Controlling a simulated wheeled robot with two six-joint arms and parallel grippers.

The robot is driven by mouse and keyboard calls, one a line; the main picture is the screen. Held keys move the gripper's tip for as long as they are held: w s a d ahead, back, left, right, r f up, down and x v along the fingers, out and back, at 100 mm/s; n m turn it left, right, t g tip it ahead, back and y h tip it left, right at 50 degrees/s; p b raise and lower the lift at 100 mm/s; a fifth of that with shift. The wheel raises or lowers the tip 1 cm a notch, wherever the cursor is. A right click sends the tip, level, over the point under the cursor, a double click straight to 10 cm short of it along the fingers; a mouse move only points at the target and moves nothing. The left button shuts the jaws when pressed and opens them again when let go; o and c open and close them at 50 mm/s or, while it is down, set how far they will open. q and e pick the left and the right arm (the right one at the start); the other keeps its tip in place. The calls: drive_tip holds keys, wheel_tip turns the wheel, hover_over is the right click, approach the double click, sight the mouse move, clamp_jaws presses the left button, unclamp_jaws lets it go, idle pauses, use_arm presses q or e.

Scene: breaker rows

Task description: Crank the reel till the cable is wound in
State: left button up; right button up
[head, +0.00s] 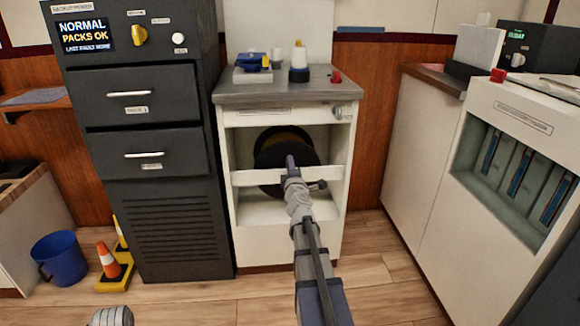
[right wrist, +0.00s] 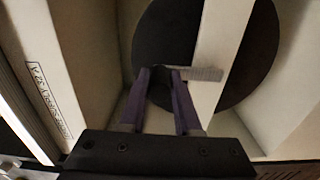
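The cable reel (head: 270,150), a black disc with some yellow at its top, sits in the open bay of a white cabinet. It also shows as a dark disc in the right wrist view (right wrist: 248,65). A white bar (head: 250,178) crosses in front of it. My right gripper (head: 291,165) reaches up to the reel at this bar. In the right wrist view a grey ribbed crank handle (right wrist: 203,73) lies at the fingertips and across the bar. A dark part shows between the fingers; whether they clamp it is unclear. My left gripper (head: 112,316) barely shows at the bottom edge.
A dark drawer cabinet (head: 180,220) stands close on the left, a white unit (head: 440,200) on the right. A blue bucket (head: 60,258) and an orange cone (head: 108,260) stand on the floor at left. Small items, including a red knob (head: 336,77), sit on the reel cabinet's grey top.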

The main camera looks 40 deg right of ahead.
drive_tip(key=o, duration=0.4)
drive_tip(key=shift+c, duration=0.2)
drive_tip(key=shift+a, duration=0.1)
drive_tip(key=v, duration=0.7)
drive_tip(key=shift+s, duration=0.4)
drive_tip(key=shift+a, duration=0.15)
